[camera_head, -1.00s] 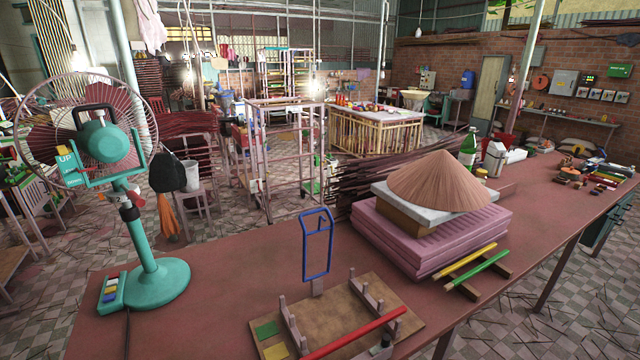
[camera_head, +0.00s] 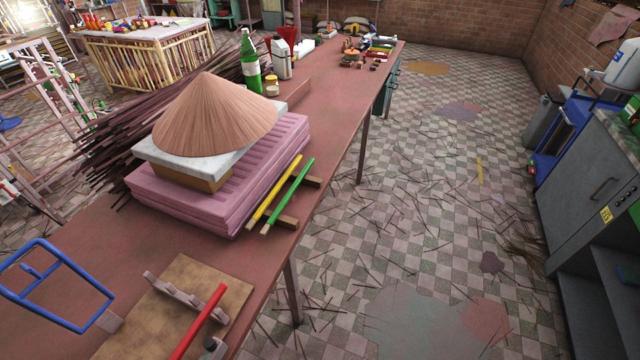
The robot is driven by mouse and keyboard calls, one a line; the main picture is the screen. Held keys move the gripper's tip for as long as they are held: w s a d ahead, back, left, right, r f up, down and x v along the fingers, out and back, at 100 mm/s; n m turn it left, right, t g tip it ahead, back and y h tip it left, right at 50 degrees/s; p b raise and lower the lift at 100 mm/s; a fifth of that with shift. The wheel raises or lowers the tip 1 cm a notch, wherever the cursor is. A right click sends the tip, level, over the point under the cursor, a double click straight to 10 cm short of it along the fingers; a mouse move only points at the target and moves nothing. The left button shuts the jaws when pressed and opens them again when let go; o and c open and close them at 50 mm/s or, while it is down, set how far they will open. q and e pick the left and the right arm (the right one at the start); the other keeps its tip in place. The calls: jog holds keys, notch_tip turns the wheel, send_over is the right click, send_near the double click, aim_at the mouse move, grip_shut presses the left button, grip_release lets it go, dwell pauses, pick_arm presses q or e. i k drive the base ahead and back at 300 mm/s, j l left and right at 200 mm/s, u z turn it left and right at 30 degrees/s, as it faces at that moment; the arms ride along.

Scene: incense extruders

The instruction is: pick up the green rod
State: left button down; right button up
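The green rod (camera_head: 288,195) lies near the right edge of the reddish-brown table (camera_head: 332,120), beside and roughly parallel to a yellow rod (camera_head: 274,189). Both rest across small dark wooden supports (camera_head: 288,221), just right of a pink stack (camera_head: 225,195) with a cone-shaped bundle (camera_head: 214,112) on top. A red rod (camera_head: 199,322) lies nearer, on a wooden board (camera_head: 178,285). Neither of my grippers shows in the head view.
A green bottle (camera_head: 250,68) and a white container (camera_head: 281,58) stand behind the cone. Open tiled floor (camera_head: 420,200) littered with sticks lies right of the table. A grey cabinet (camera_head: 595,210) stands at the far right.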

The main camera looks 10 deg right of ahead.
aim_at(276, 213)
jog(key=u, duration=0.65)
jog(key=i+l+u, duration=0.1)
jog(key=l+u, duration=0.3)
jog(key=i+l+u, duration=0.1)
jog(key=l+u, duration=0.7)
jog(key=l, duration=0.2)
